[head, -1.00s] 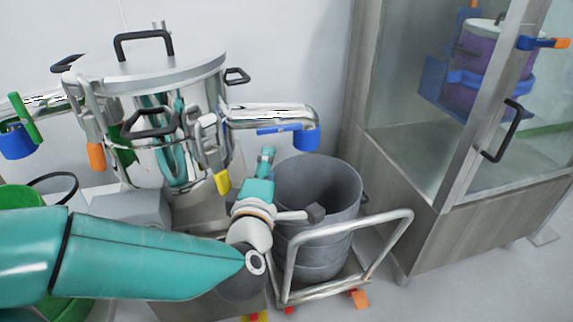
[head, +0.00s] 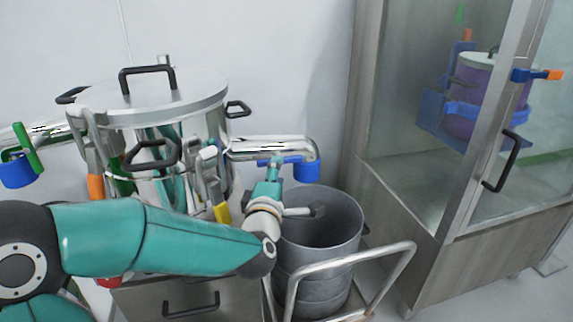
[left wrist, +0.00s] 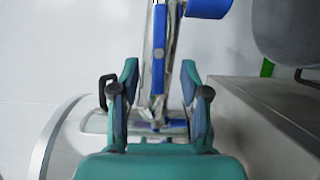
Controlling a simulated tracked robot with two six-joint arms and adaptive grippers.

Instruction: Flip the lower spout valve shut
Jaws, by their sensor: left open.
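A steel vessel (head: 190,128) with a lid carries a spout on each side. The right spout (head: 245,150) ends in a blue outlet (head: 302,171); a blue lever lies along it, mostly hidden behind my gripper in the head view. In the left wrist view, the blue lever (left wrist: 159,62) runs along the spout between my fingers, near the blue outlet (left wrist: 207,8). My left gripper (head: 271,163) is open at this spout; it also shows in the left wrist view (left wrist: 160,75). Contact cannot be told. The left spout (head: 55,133) has a green handle (head: 27,148). My right gripper is out of view.
A grey bin (head: 345,235) stands below the right spout, in a trolley with a tubular handle (head: 385,262). A glazed cabinet (head: 410,200) stands at the right. Clamps with orange (head: 96,188) and yellow (head: 222,212) grips hang on the vessel.

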